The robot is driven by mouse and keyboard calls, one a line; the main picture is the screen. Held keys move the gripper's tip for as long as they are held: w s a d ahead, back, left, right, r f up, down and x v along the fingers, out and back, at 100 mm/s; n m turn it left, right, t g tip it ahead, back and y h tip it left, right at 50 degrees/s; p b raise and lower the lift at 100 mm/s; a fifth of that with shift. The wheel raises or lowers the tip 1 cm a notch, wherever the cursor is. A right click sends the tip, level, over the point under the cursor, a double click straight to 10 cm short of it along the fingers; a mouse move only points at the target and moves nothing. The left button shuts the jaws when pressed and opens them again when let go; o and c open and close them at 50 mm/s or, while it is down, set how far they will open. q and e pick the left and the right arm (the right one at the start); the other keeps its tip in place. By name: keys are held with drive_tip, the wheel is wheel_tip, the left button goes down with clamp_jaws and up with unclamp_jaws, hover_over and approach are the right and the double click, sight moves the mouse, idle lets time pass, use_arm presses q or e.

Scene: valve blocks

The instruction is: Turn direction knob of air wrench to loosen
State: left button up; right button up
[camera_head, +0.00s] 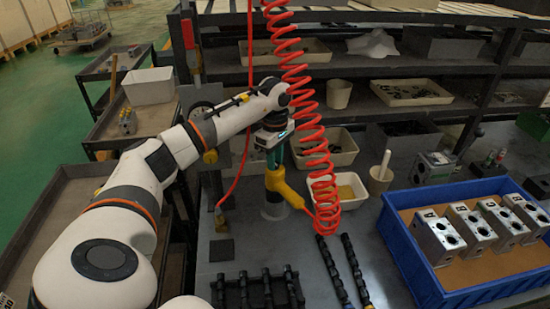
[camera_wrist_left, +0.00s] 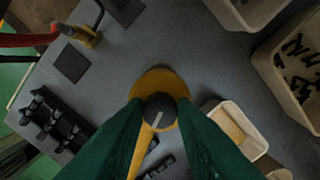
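The yellow air wrench (camera_head: 283,185) stands upright on the grey bench below the coiled red hose. Its dark round direction knob (camera_wrist_left: 160,111), with a pale pointer line, faces up in the left wrist view; the yellow body (camera_wrist_left: 158,82) shows around it. My left gripper (camera_head: 275,160) points down onto the top of the wrench. Its green fingers (camera_wrist_left: 160,106) lie on both sides of the knob and appear to touch it. In the head view the knob is hidden by the fingers. My right gripper is not in view.
The red coiled hose (camera_head: 305,100) hangs close to the right of my left gripper. A blue crate (camera_head: 425,278) with several metal valve blocks is at the right. Black racks (camera_head: 258,292) lie in front. Beige bins (camera_head: 338,178) and a cup (camera_head: 380,181) stand nearby.

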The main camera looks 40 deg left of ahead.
use_arm(q)
clamp_jaws()
drive_tip(key=n, duration=0.4)
drive_tip(key=shift+n+p, duration=0.3)
drive_tip(key=n, duration=0.3)
drive_tip(key=shift+n, duration=0.3)
drive_tip(key=n+p, duration=0.1)
drive_tip(key=n, duration=0.4)
drive_tip(key=shift+n+p, duration=0.3)
drive_tip(key=shift+n, duration=2.1)
